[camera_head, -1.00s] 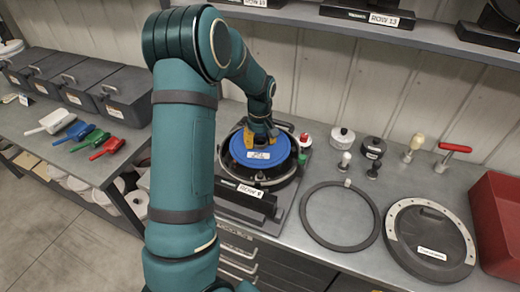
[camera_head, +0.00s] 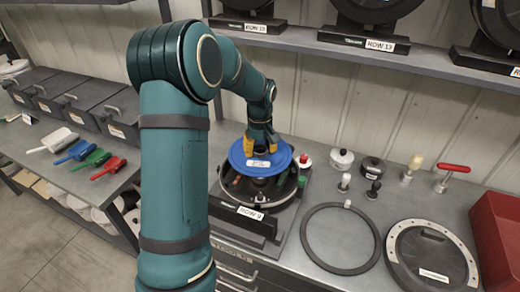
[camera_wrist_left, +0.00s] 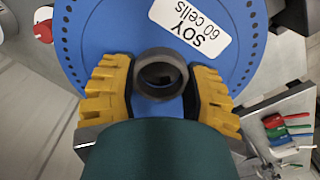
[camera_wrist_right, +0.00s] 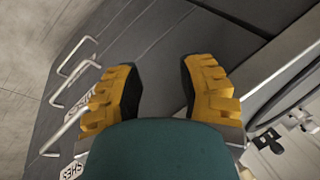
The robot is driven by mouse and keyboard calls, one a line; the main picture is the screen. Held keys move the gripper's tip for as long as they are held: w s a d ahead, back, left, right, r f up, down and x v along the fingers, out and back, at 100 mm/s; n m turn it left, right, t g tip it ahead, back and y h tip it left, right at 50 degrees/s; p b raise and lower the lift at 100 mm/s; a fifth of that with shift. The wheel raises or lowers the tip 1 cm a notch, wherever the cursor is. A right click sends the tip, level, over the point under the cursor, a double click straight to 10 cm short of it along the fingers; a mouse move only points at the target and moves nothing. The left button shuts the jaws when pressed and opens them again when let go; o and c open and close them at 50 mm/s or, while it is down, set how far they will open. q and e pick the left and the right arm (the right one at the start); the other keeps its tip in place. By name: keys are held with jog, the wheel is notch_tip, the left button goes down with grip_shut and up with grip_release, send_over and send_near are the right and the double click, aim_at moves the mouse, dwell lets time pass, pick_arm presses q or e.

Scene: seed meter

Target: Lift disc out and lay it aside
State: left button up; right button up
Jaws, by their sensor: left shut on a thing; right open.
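The blue disc (camera_head: 280,158) is tilted and raised above the open black seed meter housing (camera_head: 285,192) marked ROW 9. In the left wrist view the disc (camera_wrist_left: 110,30) shows a ring of small holes, a white SOY 60 cells label and a dark round hub (camera_wrist_left: 160,74). My left gripper (camera_head: 262,146) is shut on the disc at its hub; its yellow fingers (camera_wrist_left: 160,90) stand on either side of the hub. My right gripper (camera_wrist_right: 160,90) is open and empty in its wrist view, above grey drawer fronts with handles. It is not in the head view.
A dark ring (camera_head: 340,268) and a round grey cover (camera_head: 405,270) lie on the bench to the right. Small knobs and a red T-handle (camera_head: 453,170) stand behind them. A red bin (camera_head: 500,235) is at the right edge. Coloured scoops (camera_head: 100,165) lie on the left bench.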

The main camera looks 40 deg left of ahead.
pick_arm(q)
notch_tip(320, 180, up, 6)
jog(key=p, duration=0.4)
jog(key=shift+r+p, duration=0.15)
jog(key=shift+p, duration=0.2)
dwell(0.5)
dwell(0.5)
